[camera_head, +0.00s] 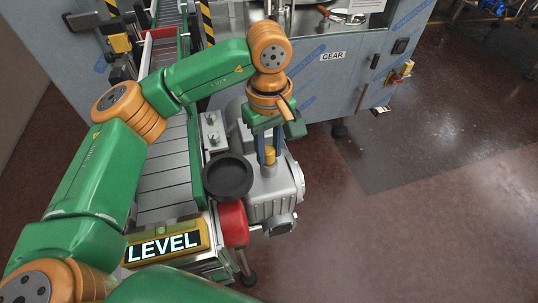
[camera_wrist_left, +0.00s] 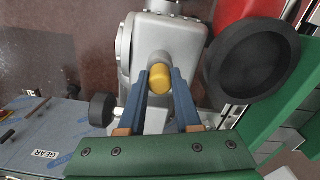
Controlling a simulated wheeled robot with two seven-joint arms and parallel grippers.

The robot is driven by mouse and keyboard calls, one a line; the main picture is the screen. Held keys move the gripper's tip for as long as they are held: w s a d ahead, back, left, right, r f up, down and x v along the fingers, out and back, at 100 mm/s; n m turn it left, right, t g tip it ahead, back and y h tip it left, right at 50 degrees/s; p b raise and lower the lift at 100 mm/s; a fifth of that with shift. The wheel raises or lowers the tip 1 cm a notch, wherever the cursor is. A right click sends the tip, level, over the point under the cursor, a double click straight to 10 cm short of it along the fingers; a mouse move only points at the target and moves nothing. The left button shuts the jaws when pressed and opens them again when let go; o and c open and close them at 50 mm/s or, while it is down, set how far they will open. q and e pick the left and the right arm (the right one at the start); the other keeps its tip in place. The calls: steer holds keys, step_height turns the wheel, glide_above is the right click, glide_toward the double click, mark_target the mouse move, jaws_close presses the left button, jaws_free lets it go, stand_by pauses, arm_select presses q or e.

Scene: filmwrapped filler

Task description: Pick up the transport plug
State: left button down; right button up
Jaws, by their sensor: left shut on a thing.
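The transport plug (camera_head: 269,155) is a small yellow cylinder on top of the grey gearbox (camera_head: 268,197). In the left wrist view the plug (camera_wrist_left: 159,79) shows between two blue fingertips, with the gearbox (camera_wrist_left: 172,38) around it. My left gripper (camera_head: 267,158) points down from above and is shut on the plug. The plug appears to be still at the gearbox's top; whether it is clear of its hole cannot be told. My right gripper is not in view.
A round black pan (camera_head: 228,178) and a red container (camera_head: 233,222) stand left of the gearbox. A yellow LEVEL sign (camera_head: 167,245) is at lower left. A grey machine marked GEAR (camera_head: 325,75) stands behind; open floor lies right.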

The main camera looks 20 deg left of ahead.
arm_select(q)
steer(key=shift+r, duration=0.4)
steer(key=r, duration=0.1)
steer(key=r+b, duration=0.1)
steer(key=r, duration=0.1)
steer(key=shift+s+a, duration=0.15)
steer(key=shift+s, duration=0.15)
steer(key=s+a+r, duration=0.2)
steer(key=s+r, duration=0.2)
steer(key=s, duration=0.2)
steer(key=s+a+r, duration=0.2)
steer(key=s+r, duration=0.3)
steer(key=s, duration=0.1)
steer(key=shift+s+a, duration=0.3)
steer(key=shift+r, duration=0.15)
step_height(320, 180, up, 3)
steer(key=p, duration=0.3)
steer(key=shift+p, duration=0.3)
